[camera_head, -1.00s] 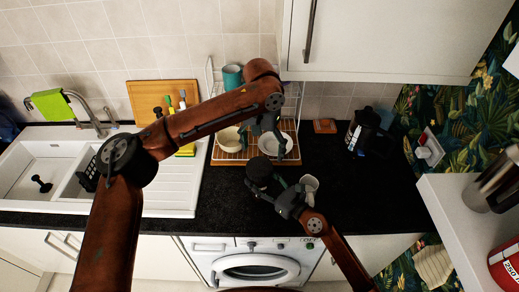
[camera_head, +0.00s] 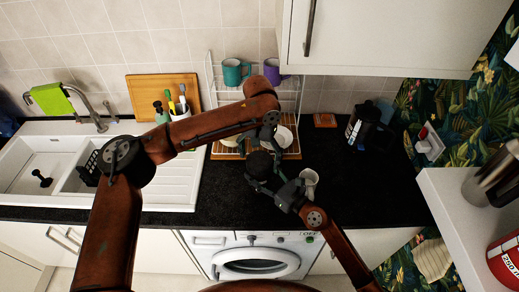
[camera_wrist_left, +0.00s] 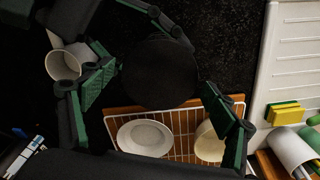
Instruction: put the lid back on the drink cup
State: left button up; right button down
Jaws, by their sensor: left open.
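A dark, round-topped thing (camera_head: 259,165) shows above the black worktop; it looks like the drink cup seen from above. It fills the middle of the left wrist view (camera_wrist_left: 160,70). I cannot make out the lid apart from it. My right gripper (camera_head: 272,180) reaches it from the lower right and appears closed around its side. My left gripper (camera_head: 268,148) points down just behind and above it. Its open fingers with green pads (camera_wrist_left: 157,95) show on either side of the round top in the wrist view. Whether they touch it is hidden.
A white mug (camera_head: 309,177) stands close to the right of my right gripper. Behind is a wire dish rack (camera_head: 300,95) with a white plate (camera_head: 284,137), teal mug (camera_head: 232,72) and purple mug (camera_head: 272,72). A dark kettle (camera_head: 364,125) stands right; the worktop between is clear.

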pick_arm(q)
jog(key=shift+f, duration=0.65)
jog(key=shift+c, duration=0.2)
jog(key=c, duration=1.2)
jog(key=shift+o, duration=0.2)
jog(key=m, duration=1.1)
jog(key=shift+f, duration=0.1)
jog(key=m, duration=0.4)
jog(key=o, duration=1.4)
